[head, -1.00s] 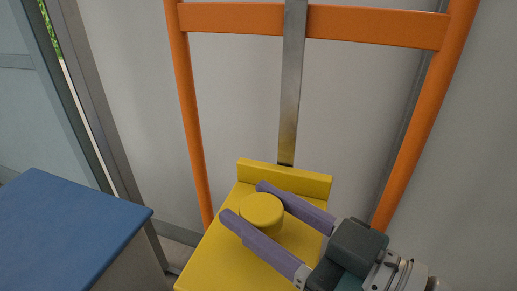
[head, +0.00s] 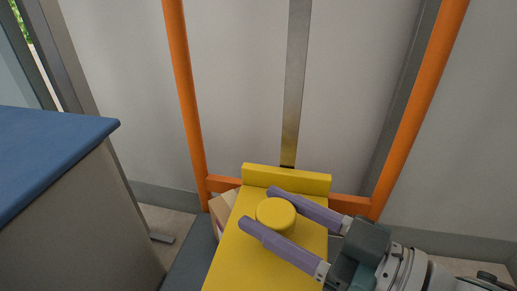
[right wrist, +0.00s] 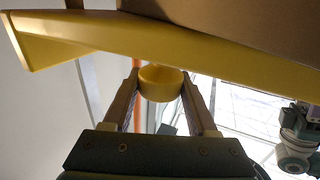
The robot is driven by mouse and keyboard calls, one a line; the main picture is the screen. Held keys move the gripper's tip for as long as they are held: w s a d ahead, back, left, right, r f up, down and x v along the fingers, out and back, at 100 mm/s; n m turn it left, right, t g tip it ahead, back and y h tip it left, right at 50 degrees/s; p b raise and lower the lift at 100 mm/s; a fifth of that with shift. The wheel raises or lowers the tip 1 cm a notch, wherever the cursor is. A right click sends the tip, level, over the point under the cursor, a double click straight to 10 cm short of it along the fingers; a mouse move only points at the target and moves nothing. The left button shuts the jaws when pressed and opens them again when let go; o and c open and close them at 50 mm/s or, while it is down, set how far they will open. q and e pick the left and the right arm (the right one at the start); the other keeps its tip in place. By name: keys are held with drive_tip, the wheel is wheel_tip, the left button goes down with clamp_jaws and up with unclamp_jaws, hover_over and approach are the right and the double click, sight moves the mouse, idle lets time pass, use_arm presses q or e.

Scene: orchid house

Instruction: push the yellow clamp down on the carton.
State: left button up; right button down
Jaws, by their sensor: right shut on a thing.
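The yellow clamp (head: 262,248) is a flat plate with a raised back edge and a round knob (head: 276,213) on top. It sits on a grey upright rail (head: 296,85). My right gripper (head: 263,206) is shut on the knob, one purple finger on each side. The right wrist view also shows the knob (right wrist: 160,83) between the fingers. A pale brown carton (head: 221,207) shows under the clamp's left edge, mostly hidden. Whether clamp and carton touch, I cannot tell.
An orange frame (head: 187,95) stands behind the clamp, around the rail, against a pale wall. A dark grey base (head: 195,262) lies low beside the carton. A blue-topped bench (head: 50,150) stands at the left, with a floor gap between.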

idle(0.3)
drive_tip(key=shift+c, duration=1)
unclamp_jaws()
drive_tip(key=p+v, duration=0.3)
drive_tip(key=v, duration=0.7)
